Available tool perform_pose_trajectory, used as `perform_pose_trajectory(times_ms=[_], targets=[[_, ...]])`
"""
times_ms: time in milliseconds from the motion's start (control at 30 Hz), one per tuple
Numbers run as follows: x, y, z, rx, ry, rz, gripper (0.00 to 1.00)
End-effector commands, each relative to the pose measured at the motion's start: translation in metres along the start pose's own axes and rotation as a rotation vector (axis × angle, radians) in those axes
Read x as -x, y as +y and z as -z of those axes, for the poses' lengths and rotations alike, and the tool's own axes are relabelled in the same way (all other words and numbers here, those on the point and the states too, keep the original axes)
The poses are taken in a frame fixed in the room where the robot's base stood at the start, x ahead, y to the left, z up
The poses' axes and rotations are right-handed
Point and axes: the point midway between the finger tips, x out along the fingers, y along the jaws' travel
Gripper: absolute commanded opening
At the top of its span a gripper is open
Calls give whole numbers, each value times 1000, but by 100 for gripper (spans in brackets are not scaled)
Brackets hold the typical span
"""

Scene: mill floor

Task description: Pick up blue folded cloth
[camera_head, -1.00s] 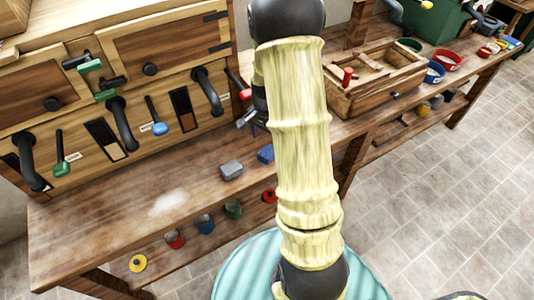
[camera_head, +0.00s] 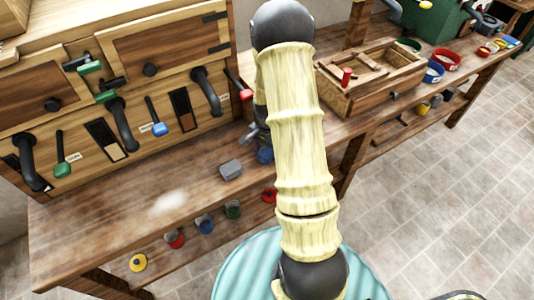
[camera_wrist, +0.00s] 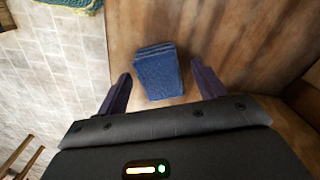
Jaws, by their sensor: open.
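The blue folded cloth (camera_wrist: 158,72) lies on the wooden bench top, and its layered folds show in the wrist view. In the head view only a part of the blue cloth (camera_head: 265,155) shows, beside my arm and just under the gripper. My gripper (camera_wrist: 160,70) is open, with one dark finger on each side of the cloth in the wrist view. I see a gap between each finger and the cloth. How far the fingertips are above the bench I cannot tell. My arm hides much of the gripper in the head view.
A grey folded block (camera_head: 231,169) lies just left of the cloth. A wooden cabinet with levers (camera_head: 120,125) stands behind. A wooden crate (camera_head: 372,80) stands to the right. Small coloured pots (camera_head: 205,223) sit on the lower shelf. The bench's left front is clear.

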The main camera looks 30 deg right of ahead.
Motion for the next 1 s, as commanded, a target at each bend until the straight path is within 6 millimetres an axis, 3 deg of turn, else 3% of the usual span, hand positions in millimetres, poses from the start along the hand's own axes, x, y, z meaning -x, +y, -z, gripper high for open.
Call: perform_pose_trajectory(times_ms=[567,800,900,1000], targets=[[-4,0,0,0,1,1,69],[-4,0,0,0,1,1,24],[-4,0,0,0,1,1,17],[-4,0,0,0,1,1,17]])
